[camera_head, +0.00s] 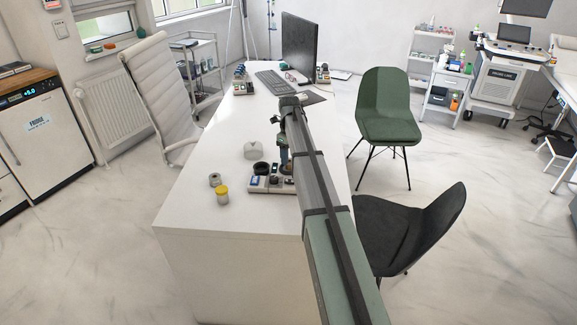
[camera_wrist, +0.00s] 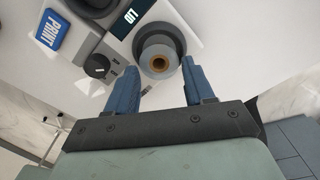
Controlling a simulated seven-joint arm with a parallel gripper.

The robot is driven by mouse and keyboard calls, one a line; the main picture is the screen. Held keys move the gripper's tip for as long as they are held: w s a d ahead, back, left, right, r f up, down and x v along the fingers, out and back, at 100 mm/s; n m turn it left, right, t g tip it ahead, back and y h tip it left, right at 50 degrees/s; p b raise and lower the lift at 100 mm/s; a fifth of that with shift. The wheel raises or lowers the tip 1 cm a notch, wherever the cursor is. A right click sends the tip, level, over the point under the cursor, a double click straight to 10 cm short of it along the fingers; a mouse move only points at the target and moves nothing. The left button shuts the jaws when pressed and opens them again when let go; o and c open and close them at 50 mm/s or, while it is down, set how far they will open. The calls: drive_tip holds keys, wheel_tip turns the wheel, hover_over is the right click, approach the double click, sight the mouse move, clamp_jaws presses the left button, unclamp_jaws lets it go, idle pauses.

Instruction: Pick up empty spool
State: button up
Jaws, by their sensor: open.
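In the wrist view a round grey spool-like thing (camera_wrist: 149,43) with a brown centre stands on a pale tray. It looks like the spool, but I cannot tell whether it is empty. My gripper (camera_wrist: 160,72) is open, its two blue fingers on either side of the near edge of this thing. I cannot tell whether they touch it. In the head view my gripper (camera_head: 284,158) is over the right end of the white tray (camera_head: 266,191) on the desk, and my arm hides part of that area.
On the white desk (camera_head: 190,222) stand a small grey cylinder (camera_head: 214,180), a yellow-lidded jar (camera_head: 222,197) and a white object (camera_head: 254,150). A blue PRINT button (camera_wrist: 48,34) and a dark knob (camera_wrist: 97,66) are left of the spool. A monitor (camera_head: 298,47) stands behind.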

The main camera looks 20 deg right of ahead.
wheel_tip(320, 180, down, 2)
drive_tip(key=shift+c, duration=0.3)
drive_tip(key=c, duration=0.6)
drive_tip(key=shift+r, duration=0.15)
